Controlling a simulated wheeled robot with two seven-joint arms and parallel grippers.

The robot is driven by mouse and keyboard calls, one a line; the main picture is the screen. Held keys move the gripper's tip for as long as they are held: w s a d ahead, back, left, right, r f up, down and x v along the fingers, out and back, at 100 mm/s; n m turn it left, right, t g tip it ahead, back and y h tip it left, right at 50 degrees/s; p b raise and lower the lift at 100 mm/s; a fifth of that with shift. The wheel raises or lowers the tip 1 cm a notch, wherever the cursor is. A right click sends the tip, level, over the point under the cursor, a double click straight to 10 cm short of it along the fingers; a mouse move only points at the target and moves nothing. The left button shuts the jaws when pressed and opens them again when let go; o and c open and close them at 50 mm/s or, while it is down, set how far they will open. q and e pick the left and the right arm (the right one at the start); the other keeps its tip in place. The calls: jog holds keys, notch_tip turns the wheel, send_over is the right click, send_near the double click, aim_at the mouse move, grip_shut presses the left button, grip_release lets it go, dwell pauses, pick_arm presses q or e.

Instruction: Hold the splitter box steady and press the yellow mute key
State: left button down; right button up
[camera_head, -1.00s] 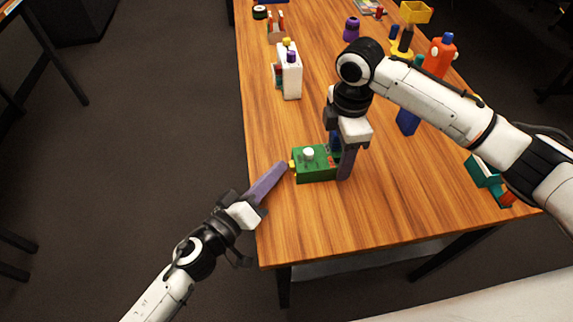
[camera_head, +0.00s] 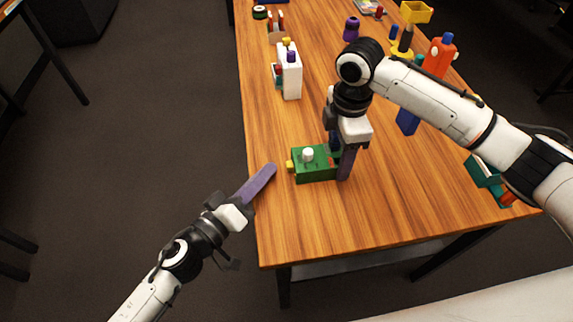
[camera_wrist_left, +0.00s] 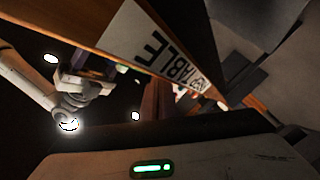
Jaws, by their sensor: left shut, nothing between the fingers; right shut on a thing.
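The splitter box is a green box (camera_head: 314,172) with a white round knob (camera_head: 308,155) on top, near the left edge of the table. The yellow mute key (camera_head: 290,166) sticks out of its left side. My right gripper (camera_head: 339,165) is shut on the box's right end, one finger at the front and the other partly hidden behind. My left gripper (camera_head: 273,168) is shut and empty, its purple fingers pointing at the yellow key with a small gap between. The left wrist view shows neither the box nor the key clearly.
A white box (camera_head: 290,78) with coloured knobs stands further back on the wooden table (camera_head: 400,215). An orange bottle (camera_head: 438,58) and a blue block (camera_head: 407,122) are behind my right arm. A teal box (camera_head: 484,172) sits at the right edge. The front of the table is clear.

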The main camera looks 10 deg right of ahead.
pick_arm(q)
jog(key=a, duration=0.4)
jog(key=shift+a, duration=0.3)
dwell(0.5)
pick_arm(e)
jog(key=o, duration=1.2)
notch_tip(320, 180, up, 12)
jog(key=o, duration=0.3)
